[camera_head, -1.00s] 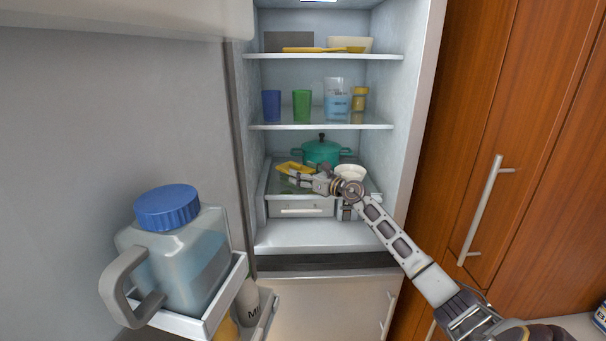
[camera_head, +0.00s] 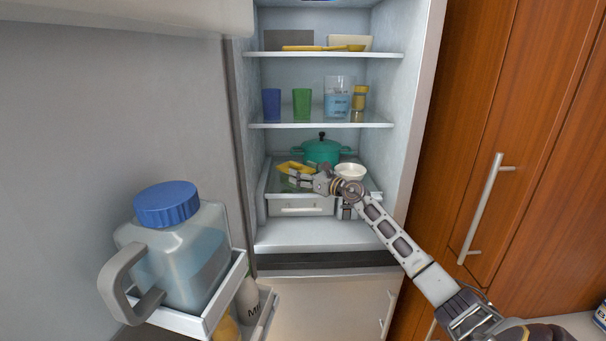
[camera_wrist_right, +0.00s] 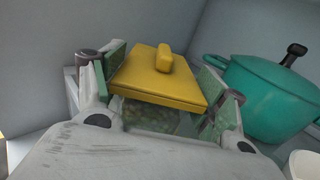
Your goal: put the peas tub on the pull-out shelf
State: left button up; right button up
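The peas tub has a yellow lid (camera_head: 284,166) and a clear body with greenish contents. It sits at the left of the glass shelf above the drawers. In the right wrist view the tub (camera_wrist_right: 160,82) is between my right fingers, its lid slightly turned to them. My right gripper (camera_head: 293,178) reaches in from the lower right; its fingers (camera_wrist_right: 170,88) stand spread around the tub. Contact at the finger pads is hard to make out. The glass shelf (camera_head: 266,187), which seems to be the pull-out shelf, is partly hidden by my arm. My left gripper is not in view.
A teal pot (camera_head: 322,152) stands just behind and right of the tub, and a white bowl (camera_head: 350,171) to the right. Cups and a measuring jug (camera_head: 338,98) fill the shelf above. A blue-capped jug (camera_head: 180,250) stands in the door bin at left.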

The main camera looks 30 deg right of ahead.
jog(key=o, duration=0.4)
jog(key=shift+s, duration=0.2)
jog(key=shift+v, duration=5.8)
grip_shut()
jog(key=shift+f, duration=0.1)
